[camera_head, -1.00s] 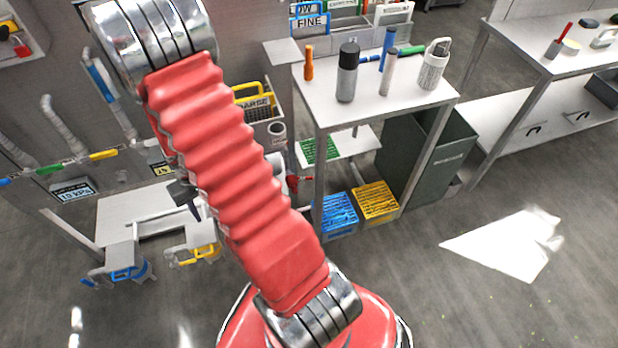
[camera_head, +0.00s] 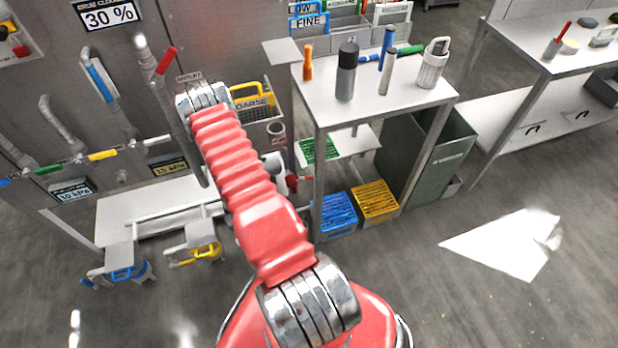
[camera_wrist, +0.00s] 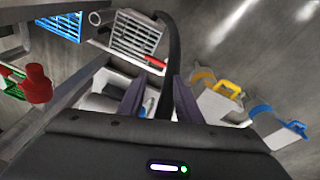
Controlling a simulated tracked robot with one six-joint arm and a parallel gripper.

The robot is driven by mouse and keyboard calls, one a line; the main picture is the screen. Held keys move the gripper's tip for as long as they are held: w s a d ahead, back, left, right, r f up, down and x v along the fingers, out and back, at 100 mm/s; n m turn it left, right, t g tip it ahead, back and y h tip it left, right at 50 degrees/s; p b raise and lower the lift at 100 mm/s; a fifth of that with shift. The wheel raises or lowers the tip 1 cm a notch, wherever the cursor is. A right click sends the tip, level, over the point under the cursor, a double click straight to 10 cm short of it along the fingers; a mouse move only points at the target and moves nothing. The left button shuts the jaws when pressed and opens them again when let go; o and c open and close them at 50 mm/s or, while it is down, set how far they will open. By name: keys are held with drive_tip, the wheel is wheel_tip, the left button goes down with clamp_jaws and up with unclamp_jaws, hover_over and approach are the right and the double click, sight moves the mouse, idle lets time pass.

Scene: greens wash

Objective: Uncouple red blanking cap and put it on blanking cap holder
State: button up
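A red rounded piece, which may be the red blanking cap (camera_wrist: 37,84), is at the left edge of the wrist view, beside a green-edged part. A small red part (camera_head: 295,183) beside a pale pipe fitting (camera_head: 274,164) shows near the bench leg in the head view; I cannot tell if it is the same piece. My gripper (camera_wrist: 159,98) has its two dark fingers apart with nothing held between them. The red piece lies to their left, clear of them. In the head view my red arm hides the gripper. I cannot identify the blanking cap holder.
A metal bench (camera_head: 375,90) with bottles stands right of my arm. Blue (camera_head: 337,212) and yellow (camera_head: 375,200) crates sit beneath it. A green bin (camera_head: 430,150) is beside it. A wall panel with pipes and a 30 % sign (camera_head: 108,14) is left.

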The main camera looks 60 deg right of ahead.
drive_tip(key=s+d+f+h, duration=0.2)
drive_tip(key=s+d+f, duration=0.15)
drive_tip(key=f, duration=0.25)
drive_tip(key=s+d+f+h, duration=0.1)
drive_tip(key=s+d+f, duration=0.1)
drive_tip(key=s+f, duration=0.25)
drive_tip(key=n+t+h, duration=0.1)
drive_tip(key=n+h, duration=0.6)
drive_tip(key=h, duration=0.6)
approach(309, 178)
drive_tip(key=a, duration=0.3)
drive_tip(key=shift+s+a+f, duration=0.15)
drive_tip(key=shift+f, duration=0.05)
drive_tip(key=d, duration=0.4)
drive_tip(key=w+d, duration=0.1)
drive_tip(key=d, duration=0.4)
drive_tip(key=w+d, duration=0.1)
drive_tip(key=d, duration=0.3)
drive_tip(key=shift+d, duration=0.35)
drive_tip(key=shift+c, duration=0.4)
